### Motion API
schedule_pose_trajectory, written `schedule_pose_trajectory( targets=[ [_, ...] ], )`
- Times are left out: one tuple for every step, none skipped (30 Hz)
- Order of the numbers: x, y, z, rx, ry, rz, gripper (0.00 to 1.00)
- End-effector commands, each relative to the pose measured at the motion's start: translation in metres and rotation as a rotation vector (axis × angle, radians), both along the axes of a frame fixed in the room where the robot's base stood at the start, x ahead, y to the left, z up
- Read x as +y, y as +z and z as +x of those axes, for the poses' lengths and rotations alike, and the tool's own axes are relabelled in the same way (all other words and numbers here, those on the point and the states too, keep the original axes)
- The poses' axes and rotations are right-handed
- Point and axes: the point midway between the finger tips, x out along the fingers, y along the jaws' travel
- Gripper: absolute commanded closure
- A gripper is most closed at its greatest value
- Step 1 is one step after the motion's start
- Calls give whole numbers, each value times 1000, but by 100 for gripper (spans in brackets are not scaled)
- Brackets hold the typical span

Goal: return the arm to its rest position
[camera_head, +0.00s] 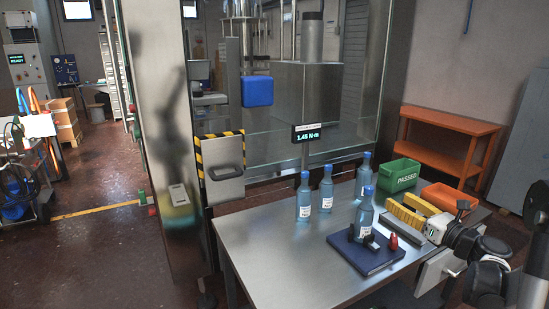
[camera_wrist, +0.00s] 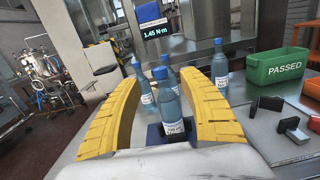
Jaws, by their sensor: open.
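My gripper (camera_head: 396,208), with two thick yellow fingers, reaches in from the right over the table in the head view. In the wrist view my gripper (camera_wrist: 160,82) has its fingers spread wide with nothing held. One blue-capped bottle (camera_head: 363,220) stands upright at the back of a dark blue pad (camera_head: 372,262). This bottle (camera_wrist: 172,112) shows between the fingers in the wrist view, apart from them. More blue-capped bottles stand behind: one at left (camera_head: 304,199), one beside it (camera_head: 326,190), one farther back (camera_head: 364,174).
The steel table (camera_head: 265,262) also holds a green PASSED bin (camera_head: 402,176) and an orange bin (camera_head: 444,197). Small black blocks and a red piece (camera_head: 391,242) lie by the pad. A display (camera_head: 307,133) reading 1.45 N·m stands behind. The table's front left is clear.

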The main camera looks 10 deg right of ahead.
Motion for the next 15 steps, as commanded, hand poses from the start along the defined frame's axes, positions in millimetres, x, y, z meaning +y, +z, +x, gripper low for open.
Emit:
schedule_pose_trajectory(
  targets=[
    [6,18,3,-11,-23,60,50],
    [10,32,6,-20,-46,115,50],
    [14,54,9,-32,-81,208,50],
    [17,71,10,-42,-110,293,50],
    [21,88,11,-50,-142,386,50],
    [25,110,10,-60,-184,526,50],
    [28,124,7,-65,-215,638,50],
    [30,135,4,-66,-246,753,50],
    [34,146,-3,-64,-285,906,50],
    [36,151,-8,-59,-315,1023,50],
    [40,154,-15,-51,-343,1140,50],
    [45,154,-25,-36,-383,1297,50],
    [50,151,-34,-22,-414,1416,50],
    [55,145,-43,-4,-447,1532,50],
    [64,135,-57,25,-492,1689,50]
  ],
)
